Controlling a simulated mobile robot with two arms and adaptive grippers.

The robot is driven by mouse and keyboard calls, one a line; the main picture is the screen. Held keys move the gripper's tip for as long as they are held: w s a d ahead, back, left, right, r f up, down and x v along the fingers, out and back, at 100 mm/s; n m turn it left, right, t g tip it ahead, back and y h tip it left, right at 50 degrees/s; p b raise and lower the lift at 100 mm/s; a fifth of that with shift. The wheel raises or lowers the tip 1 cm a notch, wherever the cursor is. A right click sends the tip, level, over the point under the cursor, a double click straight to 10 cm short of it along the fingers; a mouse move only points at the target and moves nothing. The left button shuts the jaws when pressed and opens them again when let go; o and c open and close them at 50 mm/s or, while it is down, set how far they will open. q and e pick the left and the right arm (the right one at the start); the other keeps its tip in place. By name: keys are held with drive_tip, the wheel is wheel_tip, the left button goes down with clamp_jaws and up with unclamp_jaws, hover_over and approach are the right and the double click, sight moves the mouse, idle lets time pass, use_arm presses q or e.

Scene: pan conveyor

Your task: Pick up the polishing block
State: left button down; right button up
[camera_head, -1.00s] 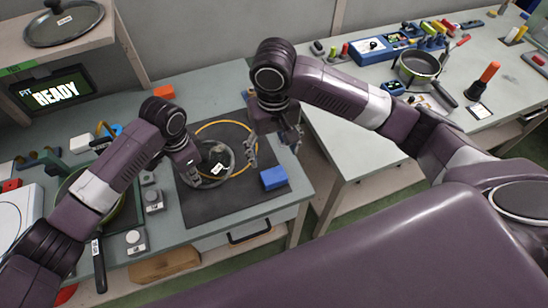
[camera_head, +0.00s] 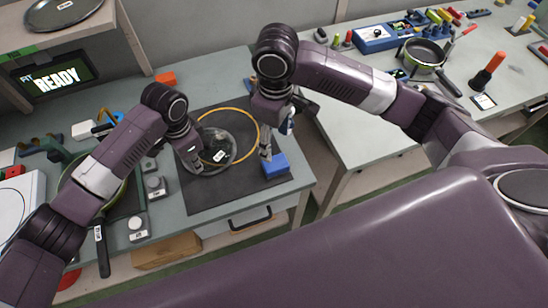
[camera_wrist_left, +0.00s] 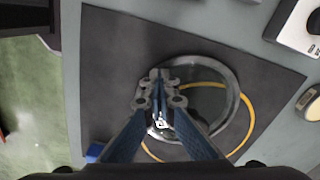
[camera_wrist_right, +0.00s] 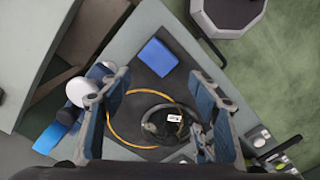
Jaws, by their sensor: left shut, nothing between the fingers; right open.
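The polishing block is a blue block (camera_head: 276,167) lying on the dark mat (camera_head: 215,200), near its right edge. It also shows in the right wrist view (camera_wrist_right: 157,57) and as a blue corner in the left wrist view (camera_wrist_left: 94,152). My right gripper (camera_head: 277,142) is open just above the block; in its wrist view the block appears between and beyond the spread fingertips. I cannot tell whether a finger touches it. My left gripper (camera_head: 193,168) is shut and empty at the left side of the glass lid; its closed fingertips also show in its wrist view (camera_wrist_left: 158,78).
A round glass lid (camera_head: 216,168) and a yellow ring (camera_head: 258,130) lie on the mat left of the block. A pan (camera_head: 125,195) and grey knobs stand at the left. Another table at right holds a pot (camera_head: 425,55).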

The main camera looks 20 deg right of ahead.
drive_tip(key=n, duration=1)
hover_over(276, 163)
drive_tip(key=f, duration=0.6)
drive_tip(key=shift+s+a+f, duration=0.1)
drive_tip(key=shift+s+a, duration=0.1)
drive_tip(key=shift+a, duration=0.05)
drive_tip(key=shift+w+d+f, duration=0.1)
drive_tip(key=shift+w+f, duration=0.05)
drive_tip(key=shift+f, duration=1.4)
drive_tip(key=shift+w+d+f, duration=0.1)
drive_tip(key=shift+f, duration=1.4)
drive_tip(key=shift+c, duration=0.4)
